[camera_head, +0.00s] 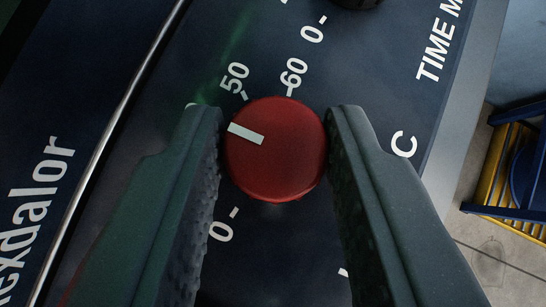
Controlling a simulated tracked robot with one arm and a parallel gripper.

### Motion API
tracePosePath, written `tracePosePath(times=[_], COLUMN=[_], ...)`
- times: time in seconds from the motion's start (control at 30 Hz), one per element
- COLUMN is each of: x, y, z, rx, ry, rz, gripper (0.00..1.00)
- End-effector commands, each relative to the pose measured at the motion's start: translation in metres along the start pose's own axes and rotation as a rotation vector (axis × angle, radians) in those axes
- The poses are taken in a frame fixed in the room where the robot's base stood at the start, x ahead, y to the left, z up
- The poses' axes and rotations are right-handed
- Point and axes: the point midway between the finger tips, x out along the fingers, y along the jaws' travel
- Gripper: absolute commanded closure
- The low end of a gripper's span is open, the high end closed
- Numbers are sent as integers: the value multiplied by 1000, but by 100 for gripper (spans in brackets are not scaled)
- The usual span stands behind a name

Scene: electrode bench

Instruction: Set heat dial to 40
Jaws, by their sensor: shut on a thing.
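The heat dial (285,165) is a round red knob on a dark blue panel. Its white pointer mark (246,133) points left and slightly up, at the left finger. The printed "50" (234,78) is above left of the knob and "60" (293,76) is above it. Below left, a label ending in 0 (222,231) is partly covered. No "40" is visible; the left finger hides the panel where the mark points. My gripper (274,150) is shut on the knob, one finger on each side.
Part of another dark knob (356,2) shows at the top edge, near the "TIME" lettering (434,50). A metal trim strip (113,123) runs along the panel's left. A blue and yellow object (512,165) stands on the floor at right.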

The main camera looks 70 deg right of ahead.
Motion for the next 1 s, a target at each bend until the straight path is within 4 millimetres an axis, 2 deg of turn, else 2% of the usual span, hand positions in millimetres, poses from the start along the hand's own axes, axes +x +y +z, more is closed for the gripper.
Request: tracePosePath(times=[0.6,0.63,0.7,1.0], x=[1,1,1,-1], y=[2,2,2,1], z=[-1,-1,-1,-1], rx=[17,17,17,16], ry=[-1,-1,-1,0], rz=[21,21,20,18], gripper=[94,66,50,50])
